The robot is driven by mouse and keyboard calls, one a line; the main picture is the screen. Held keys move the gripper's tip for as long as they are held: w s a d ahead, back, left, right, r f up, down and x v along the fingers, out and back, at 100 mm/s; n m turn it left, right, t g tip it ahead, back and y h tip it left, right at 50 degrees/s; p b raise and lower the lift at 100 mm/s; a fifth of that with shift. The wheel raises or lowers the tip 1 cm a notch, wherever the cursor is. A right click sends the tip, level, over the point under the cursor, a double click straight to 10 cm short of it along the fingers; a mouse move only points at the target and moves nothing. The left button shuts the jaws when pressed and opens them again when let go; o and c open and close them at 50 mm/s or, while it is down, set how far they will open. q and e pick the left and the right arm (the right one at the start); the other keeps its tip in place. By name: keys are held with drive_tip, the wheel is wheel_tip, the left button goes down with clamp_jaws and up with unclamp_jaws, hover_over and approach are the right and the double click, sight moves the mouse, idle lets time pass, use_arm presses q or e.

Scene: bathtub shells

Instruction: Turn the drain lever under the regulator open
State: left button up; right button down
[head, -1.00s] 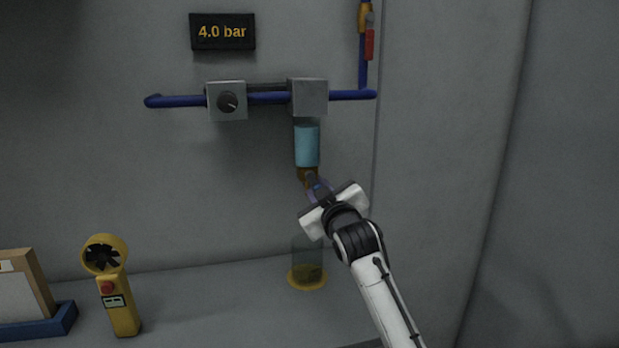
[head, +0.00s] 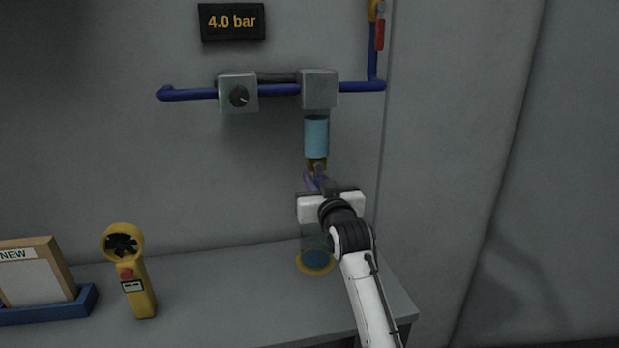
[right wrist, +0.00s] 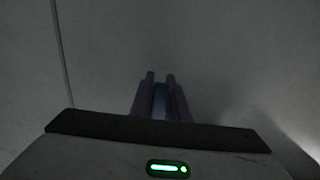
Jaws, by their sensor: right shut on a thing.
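The regulator is a grey box with a dark knob (head: 239,96) on the blue pipe. To its right hangs a clear bowl of light blue liquid (head: 316,137) below another grey box (head: 319,88). A brass drain fitting (head: 316,163) is at the bowl's bottom. In the right wrist view the fingers are shut on a blue piece, the drain lever (right wrist: 164,99). Most of the lever is hidden by the fingers. My left gripper is not in view.
A clear cup with a yellow base (head: 315,266) stands on the grey bench (head: 220,285) under the drain, with blue at its bottom. A yellow handheld meter (head: 138,285) and a framed board (head: 35,275) stand left. A display (head: 232,22) reads 4.0 bar.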

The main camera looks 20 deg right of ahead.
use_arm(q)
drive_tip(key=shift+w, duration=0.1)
use_arm(e)
drive_tip(key=c, duration=1.8)
unclamp_jaws()
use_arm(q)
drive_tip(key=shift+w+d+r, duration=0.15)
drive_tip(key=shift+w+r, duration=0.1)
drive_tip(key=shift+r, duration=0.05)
use_arm(e)
drive_tip(key=shift+o, duration=0.6)
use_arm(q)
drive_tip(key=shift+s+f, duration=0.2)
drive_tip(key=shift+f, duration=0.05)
use_arm(e)
drive_tip(key=v, duration=1)
drive_tip(key=shift+s, duration=0.15)
